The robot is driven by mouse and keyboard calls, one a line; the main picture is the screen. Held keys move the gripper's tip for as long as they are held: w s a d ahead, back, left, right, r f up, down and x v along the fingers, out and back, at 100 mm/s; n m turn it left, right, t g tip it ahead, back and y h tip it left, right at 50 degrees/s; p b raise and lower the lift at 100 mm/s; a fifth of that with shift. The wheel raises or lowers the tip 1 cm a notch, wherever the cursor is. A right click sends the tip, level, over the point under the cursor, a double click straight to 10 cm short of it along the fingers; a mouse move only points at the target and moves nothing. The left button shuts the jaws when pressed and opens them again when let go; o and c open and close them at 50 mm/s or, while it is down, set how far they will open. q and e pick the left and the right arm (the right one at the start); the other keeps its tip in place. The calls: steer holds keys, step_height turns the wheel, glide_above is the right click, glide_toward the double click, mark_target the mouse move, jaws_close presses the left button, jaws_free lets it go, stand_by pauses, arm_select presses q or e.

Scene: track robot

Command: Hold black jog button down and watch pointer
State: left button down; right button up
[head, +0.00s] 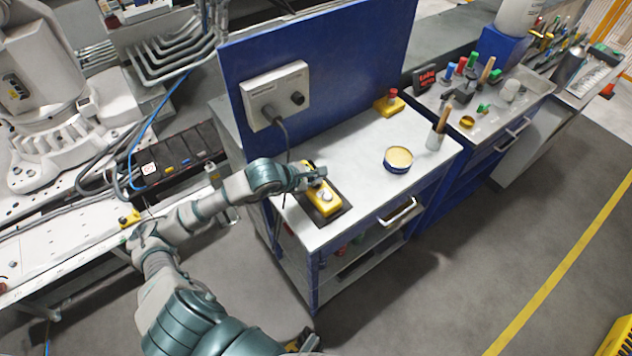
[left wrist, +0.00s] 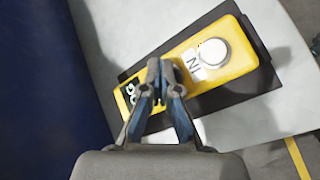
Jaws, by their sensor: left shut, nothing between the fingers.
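A yellow control box (head: 323,199) lies on a dark mat on the near left part of the workbench top. In the left wrist view the yellow box (left wrist: 232,73) shows a round white dial or knob (left wrist: 213,52) and a label that reads partly "IN". A dark label (left wrist: 129,101) at its other end shows part of a word. My left gripper (left wrist: 161,70) is shut and empty, with its fingertips over the middle of the box. It also shows in the head view (head: 318,176). The black jog button is hidden, probably behind the fingertips; contact and a pointer cannot be made out.
A blue upright panel (head: 325,65) carries a grey box (head: 275,93) with a cable. A round tin (head: 398,159), a brush pot (head: 434,139) and a small yellow box with a red button (head: 390,104) stand further right. Bare bench top lies between them and the mat.

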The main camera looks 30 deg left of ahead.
stand_by(0.5)
arm_select(q)
steer(key=shift+r+p, duration=0.4)
steer(key=shift+r, duration=0.5)
steer(key=shift+r, duration=0.1)
steer(key=shift+r+p, duration=1.35)
steer(key=shift+r, duration=1.1)
steer(key=shift+f, duration=0.1)
